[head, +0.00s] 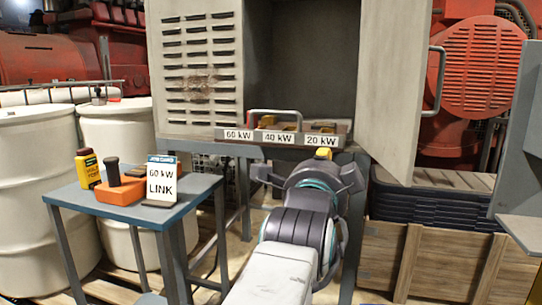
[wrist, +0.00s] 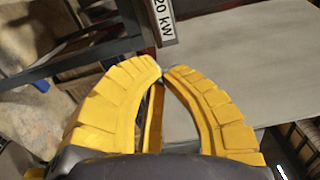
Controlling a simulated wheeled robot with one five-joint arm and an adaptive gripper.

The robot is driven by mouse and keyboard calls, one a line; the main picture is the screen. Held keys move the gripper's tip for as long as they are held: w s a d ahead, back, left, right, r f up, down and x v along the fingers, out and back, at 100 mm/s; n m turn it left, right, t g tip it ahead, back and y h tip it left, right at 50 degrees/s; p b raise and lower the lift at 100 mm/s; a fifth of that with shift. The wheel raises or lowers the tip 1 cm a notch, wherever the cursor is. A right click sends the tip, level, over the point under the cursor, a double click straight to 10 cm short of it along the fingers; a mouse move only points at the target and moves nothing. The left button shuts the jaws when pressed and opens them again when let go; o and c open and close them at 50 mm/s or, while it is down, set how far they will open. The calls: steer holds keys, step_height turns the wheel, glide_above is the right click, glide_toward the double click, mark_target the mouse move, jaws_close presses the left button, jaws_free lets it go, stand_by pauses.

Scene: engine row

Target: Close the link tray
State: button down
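The link tray (head: 262,145) sits at the bottom of the open cabinet, with its front strip facing me. The strip carries the labels 60 kW, 40 kW and 20 kW, and a metal bar handle (head: 275,112) rises above it. Small yellowish pieces show behind the labels. My gripper (head: 323,153) is low in front of the tray's right end, near the 20 kW label. In the wrist view the yellow fingertips of my gripper (wrist: 162,72) meet with nothing seen between them. The 20 kW label (wrist: 163,20) is just beyond them. Contact cannot be told.
The cabinet door (head: 397,90) stands open to the right of the tray. A small table (head: 130,212) at left holds a yellow meter (head: 88,169), an orange block (head: 121,190) and a 60 kW LINK sign (head: 161,182). White drums stand behind it. Wooden crates (head: 440,260) stand at right.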

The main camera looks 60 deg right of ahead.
mark_target(339, 129)
steer(key=b+x, duration=0.2)
steer(key=x, duration=1)
steer(key=shift+d+b, duration=0.2)
steer(key=shift+b, duration=0.15)
steer(key=p+x, duration=1.1)
steer(key=x, duration=1)
steer(key=shift+r, duration=0.1)
steer(key=shift+p+x, duration=0.4)
steer(key=shift+x, duration=0.45)
